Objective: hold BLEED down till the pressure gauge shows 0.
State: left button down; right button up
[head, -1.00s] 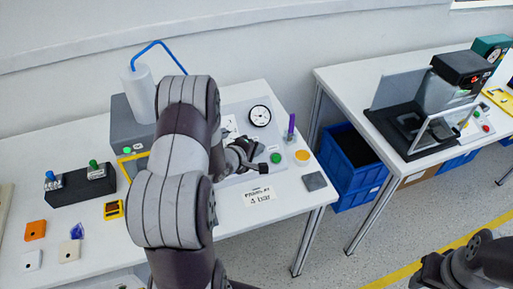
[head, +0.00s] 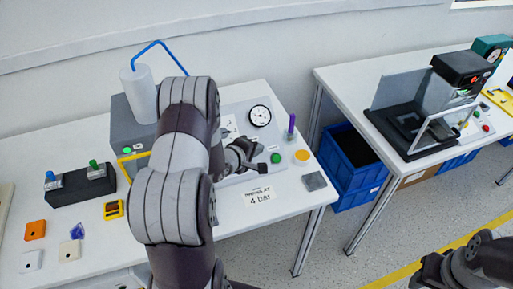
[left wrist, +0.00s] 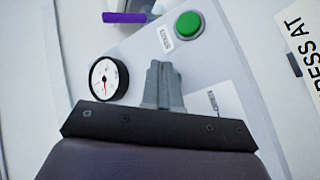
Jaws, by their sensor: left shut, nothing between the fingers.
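The pressure gauge (head: 260,115), a white dial with a black rim, is on the sloped grey panel (head: 236,108). It also shows in the left wrist view (left wrist: 108,78), with a red needle whose reading I cannot make out. My left gripper (head: 246,158) is low over the panel, below the gauge; in the left wrist view its grey fingers (left wrist: 163,75) are together and empty. I cannot see a button marked BLEED; a partly covered white label (left wrist: 212,100) is beside the fingers. A green button (head: 275,158) is apart from the fingers and also shows in the left wrist view (left wrist: 188,25).
A card (head: 259,197) reading "4 bar" lies in front of the panel. A black block with knobs (head: 80,185) is at the left. My left arm hides part of the panel.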

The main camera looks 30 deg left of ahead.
pick_arm(q)
jog(key=shift+w+a+f, duration=0.15)
jog(key=shift+a+f, duration=0.05)
jog(key=shift+f, duration=0.1)
dwell(0.4)
dwell(2.5)
jog(key=shift+s+d+r+p, duration=0.25)
jog(key=shift+d+r+p, duration=0.05)
jog(key=shift+r+p, duration=0.35)
jog(key=shift+d, duration=0.1)
jog(key=shift+s, duration=0.1)
jog(key=shift+d+r+p, duration=0.1)
jog(key=shift+r+p, duration=0.15)
jog(key=shift+p, duration=0.1)
jog(key=s+d+r+p, duration=0.1)
jog(key=p, duration=0.1)
jog(key=s+d+r+p, duration=0.1)
jog(key=r, duration=0.1)
jog(key=shift+d+r+p, duration=0.15)
jog(key=shift+p, duration=0.25)
